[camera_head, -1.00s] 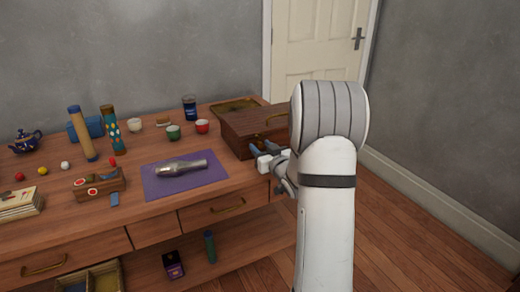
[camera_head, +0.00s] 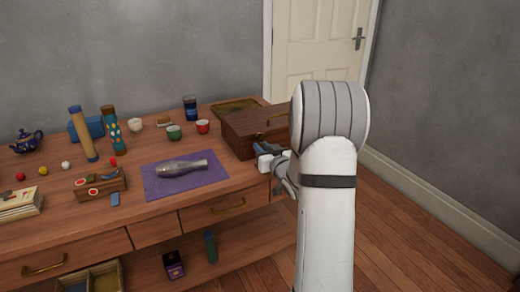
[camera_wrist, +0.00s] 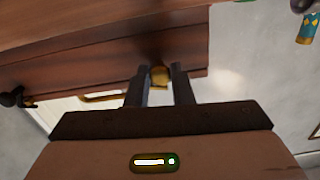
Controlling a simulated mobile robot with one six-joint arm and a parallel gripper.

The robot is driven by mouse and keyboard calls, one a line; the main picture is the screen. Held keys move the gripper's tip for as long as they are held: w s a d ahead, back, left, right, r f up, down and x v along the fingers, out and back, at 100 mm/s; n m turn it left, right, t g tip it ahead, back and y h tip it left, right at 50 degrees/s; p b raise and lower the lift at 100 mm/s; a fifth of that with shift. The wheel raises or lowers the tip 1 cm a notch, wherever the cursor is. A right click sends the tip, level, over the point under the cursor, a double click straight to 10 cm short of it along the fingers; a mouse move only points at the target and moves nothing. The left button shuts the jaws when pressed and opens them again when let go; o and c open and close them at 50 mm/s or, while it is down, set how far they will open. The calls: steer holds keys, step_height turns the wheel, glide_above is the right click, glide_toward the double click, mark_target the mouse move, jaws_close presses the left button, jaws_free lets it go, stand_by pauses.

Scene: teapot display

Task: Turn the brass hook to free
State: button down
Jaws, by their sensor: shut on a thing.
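The brass hook (camera_wrist: 160,76) shows in the wrist view as a small gold piece on the front of the dark wooden box (camera_head: 240,124). My gripper (camera_wrist: 159,84) has one dark finger on each side of the hook and is shut on it. In the head view my gripper (camera_head: 268,150) is at the box's front, near its lower edge. The hook is hidden there by my gripper and arm. The hook's exact angle is hard to tell.
The box stands at the right end of the wooden table (camera_head: 130,215). To its left are a purple cloth (camera_head: 155,190) with a silvery bottle (camera_head: 182,167) on it, a red cup (camera_head: 203,126) and a green cup (camera_head: 174,132). Open floor lies to the right.

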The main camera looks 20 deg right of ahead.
steer(key=m+p, duration=0.1)
steer(key=m, duration=0.4)
steer(key=shift+m, duration=0.4)
steer(key=m+p, duration=0.1)
steer(key=m, duration=0.5)
steer(key=shift+p, duration=0.3)
steer(key=c, duration=1.3)
jaws_free()
steer(key=s, duration=0.7)
steer(key=shift+s+d+p, duration=0.15)
steer(key=shift+s+p, duration=0.15)
steer(key=shift+s, duration=0.1)
